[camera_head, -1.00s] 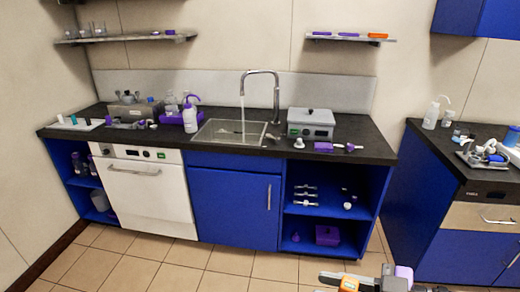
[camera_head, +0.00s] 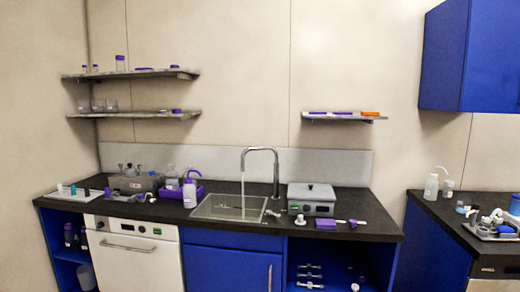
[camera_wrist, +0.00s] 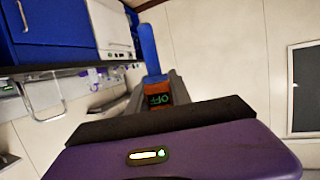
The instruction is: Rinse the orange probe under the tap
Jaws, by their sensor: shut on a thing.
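In the wrist view my gripper (camera_wrist: 157,101) is shut on the orange probe (camera_wrist: 158,84), whose orange part shows between the grey fingers with a small "OFF" display. A blue rod-like part (camera_wrist: 150,47) extends beyond it. My gripper is out of the head view. The tap (camera_head: 262,153) is a tall curved chrome spout over the sink (camera_head: 216,209) in the dark counter. A thin pale line below its mouth looks like running water.
A grey lidded box (camera_head: 311,197) stands right of the sink, with a purple item (camera_head: 325,224) in front. A white bottle with a purple top (camera_head: 190,193) stands left of it. A shelf (camera_head: 344,117) hangs at upper right. A second counter (camera_head: 447,217) stands further right.

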